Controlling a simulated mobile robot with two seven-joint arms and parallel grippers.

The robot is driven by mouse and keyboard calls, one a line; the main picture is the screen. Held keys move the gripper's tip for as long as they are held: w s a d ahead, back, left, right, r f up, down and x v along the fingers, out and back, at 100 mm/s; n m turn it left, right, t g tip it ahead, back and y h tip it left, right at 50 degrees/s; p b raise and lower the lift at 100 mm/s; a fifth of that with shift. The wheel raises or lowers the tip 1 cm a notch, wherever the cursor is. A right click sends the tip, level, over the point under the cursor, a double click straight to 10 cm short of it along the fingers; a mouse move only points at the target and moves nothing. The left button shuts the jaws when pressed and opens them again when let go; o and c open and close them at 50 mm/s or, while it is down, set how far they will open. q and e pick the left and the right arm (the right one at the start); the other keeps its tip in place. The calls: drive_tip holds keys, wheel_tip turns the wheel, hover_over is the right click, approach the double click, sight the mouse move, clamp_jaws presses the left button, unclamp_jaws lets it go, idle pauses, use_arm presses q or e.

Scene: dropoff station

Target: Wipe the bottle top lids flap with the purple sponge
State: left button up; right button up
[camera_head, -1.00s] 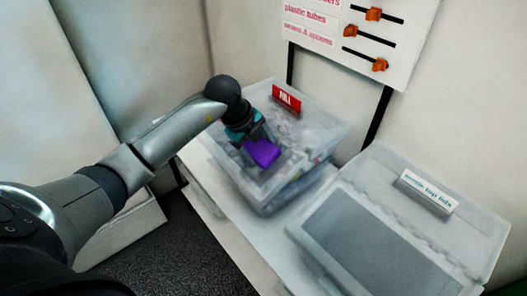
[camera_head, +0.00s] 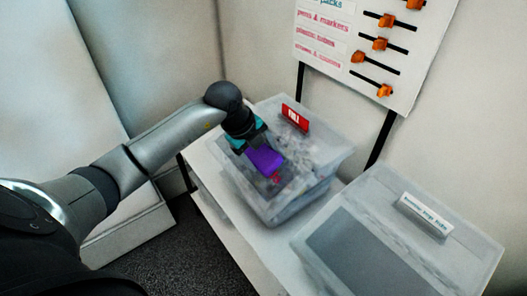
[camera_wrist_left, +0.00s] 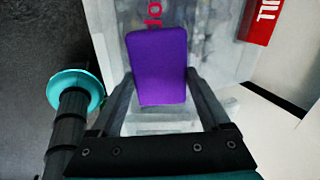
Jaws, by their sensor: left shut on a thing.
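The purple sponge (camera_head: 264,160) is held in my left gripper (camera_head: 254,148), over the lid of the left clear bin (camera_head: 318,187). In the left wrist view the sponge (camera_wrist_left: 158,66) sits between the two dark fingers of my left gripper (camera_wrist_left: 160,95), which is shut on it. The lid's flap (camera_head: 290,178) lies under and beside the sponge. I cannot tell whether the sponge touches it. Pink lettering (camera_wrist_left: 153,12) shows just past the sponge. My right gripper is not in view.
A red "FULL" sign (camera_head: 295,118) stands at the back of the left bin's lid. A second clear bin (camera_head: 385,245) with a grey panel and a white label (camera_head: 426,214) stands to the right. A board with orange sliders (camera_head: 372,45) rises behind.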

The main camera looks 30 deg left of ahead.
use_arm(q)
drive_tip(key=shift+f, duration=0.1)
drive_tip(key=p+v, duration=0.2)
drive_tip(key=v, duration=0.1)
drive_tip(key=shift+p, duration=0.35)
idle(0.4)
drive_tip(key=shift+f, duration=0.1)
drive_tip(key=m, duration=0.1)
drive_tip(key=m+b, duration=0.1)
drive_tip(key=s+f+m, duration=0.1)
drive_tip(key=shift+a+m+b, duration=0.25)
drive_tip(key=shift+m+b, duration=0.15)
drive_tip(key=shift+w+d+f+m+b, duration=0.1)
drive_tip(key=shift+w+f+m+b, duration=0.05)
drive_tip(key=shift+f+m+b, duration=0.85)
drive_tip(key=shift+w+d+f+m+b, duration=0.1)
drive_tip(key=shift+f+m+b, duration=0.65)
drive_tip(key=shift+f+b, duration=0.4)
drive_tip(key=shift+w+d+f+m+b, duration=0.1)
drive_tip(key=shift+w+f+m+b, duration=0.05)
drive_tip(key=shift+f+m+b, duration=0.8)
